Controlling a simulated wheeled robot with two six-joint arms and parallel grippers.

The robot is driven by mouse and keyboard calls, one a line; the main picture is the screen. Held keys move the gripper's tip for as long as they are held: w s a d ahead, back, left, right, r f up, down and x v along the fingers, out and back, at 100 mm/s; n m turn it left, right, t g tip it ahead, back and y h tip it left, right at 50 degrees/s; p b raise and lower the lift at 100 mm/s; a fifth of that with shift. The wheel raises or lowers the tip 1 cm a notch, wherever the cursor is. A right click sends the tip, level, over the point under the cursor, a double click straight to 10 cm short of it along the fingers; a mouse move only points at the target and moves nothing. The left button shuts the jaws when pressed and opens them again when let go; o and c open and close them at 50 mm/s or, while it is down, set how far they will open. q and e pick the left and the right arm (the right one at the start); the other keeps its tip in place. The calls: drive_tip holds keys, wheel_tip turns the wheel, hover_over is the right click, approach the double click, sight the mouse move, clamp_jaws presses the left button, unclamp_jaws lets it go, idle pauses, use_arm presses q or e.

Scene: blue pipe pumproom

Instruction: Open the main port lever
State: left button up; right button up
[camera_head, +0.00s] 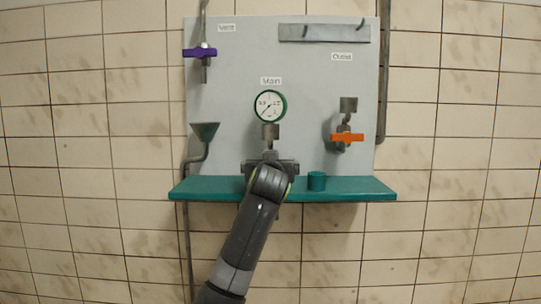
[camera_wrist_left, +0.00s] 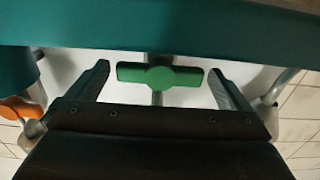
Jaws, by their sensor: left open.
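The main port lever is a green bar handle with a round hub (camera_wrist_left: 160,75). In the left wrist view it lies crosswise between the two fingers of my left gripper (camera_wrist_left: 159,82). The fingers are apart, one past each end of the bar, with visible gaps on both sides. In the head view my left gripper (camera_head: 270,161) is in front of the panel below the round gauge (camera_head: 270,105) and the "Main" label (camera_head: 271,81). My arm and gripper hide the green lever there. My right gripper is in neither view.
A teal shelf (camera_head: 350,189) runs along the panel's bottom, with a teal cup (camera_head: 316,181) on it. A purple lever (camera_head: 200,53) is at upper left and an orange lever (camera_head: 347,138) at right. A funnel (camera_head: 204,131) stands left. The shelf (camera_wrist_left: 160,25) also spans the wrist view's top.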

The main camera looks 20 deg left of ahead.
use_arm(q)
drive_tip(key=shift+w+a, duration=0.2)
drive_tip(key=shift+w, duration=0.5)
drive_tip(key=c, duration=0.9)
drive_tip(key=shift+m, duration=3.4)
